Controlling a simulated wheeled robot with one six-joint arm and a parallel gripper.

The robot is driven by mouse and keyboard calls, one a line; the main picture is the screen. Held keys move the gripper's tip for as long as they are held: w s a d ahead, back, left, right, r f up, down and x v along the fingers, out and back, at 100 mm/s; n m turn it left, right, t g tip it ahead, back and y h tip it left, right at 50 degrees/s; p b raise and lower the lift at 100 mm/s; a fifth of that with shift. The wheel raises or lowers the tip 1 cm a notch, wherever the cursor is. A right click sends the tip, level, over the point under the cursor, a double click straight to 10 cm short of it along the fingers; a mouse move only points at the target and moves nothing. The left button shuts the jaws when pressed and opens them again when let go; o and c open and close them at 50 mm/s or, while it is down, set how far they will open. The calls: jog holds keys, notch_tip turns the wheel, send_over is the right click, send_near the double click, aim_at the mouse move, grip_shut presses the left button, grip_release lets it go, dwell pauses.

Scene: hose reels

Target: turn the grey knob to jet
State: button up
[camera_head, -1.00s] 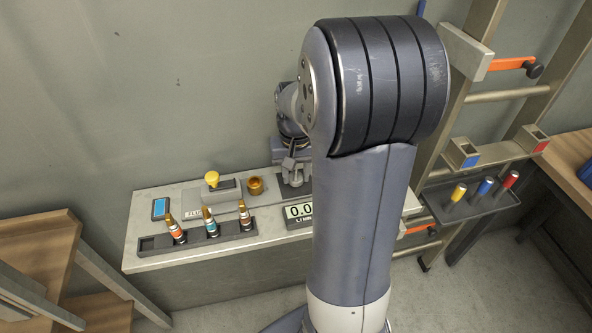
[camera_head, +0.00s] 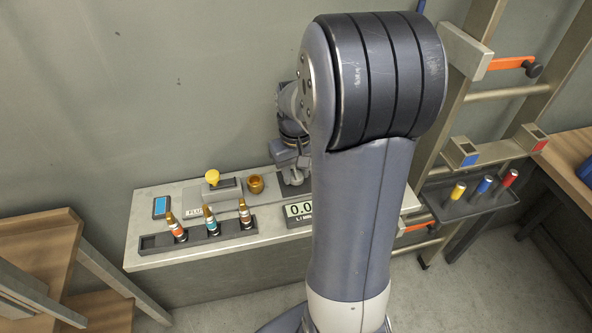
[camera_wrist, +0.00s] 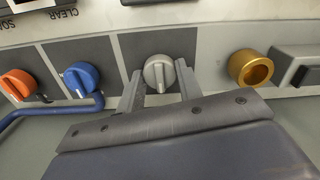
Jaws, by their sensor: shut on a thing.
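The grey knob (camera_wrist: 158,72) sits on a dark square panel in the middle of the wrist view. Its raised ridge runs almost up and down in that picture. My gripper (camera_wrist: 160,84) has one finger on each side of the knob and is shut on it. In the head view my gripper (camera_head: 292,178) is down at the back of the bench, partly behind my arm, and the knob cannot be made out there. No "jet" label is readable.
A blue knob (camera_wrist: 82,78) and an orange knob (camera_wrist: 18,84) lie left of the grey knob; a brass ring (camera_wrist: 250,68) is on the right.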

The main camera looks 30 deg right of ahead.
aim_at(296, 173)
jog(key=o, duration=1)
notch_tip(296, 173, up, 11)
jog(key=shift+f, duration=0.15)
notch_tip(296, 173, down, 11)
jog(key=shift+r, duration=0.1)
dwell(0.4)
jog(key=shift+r, duration=0.1)
dwell(0.4)
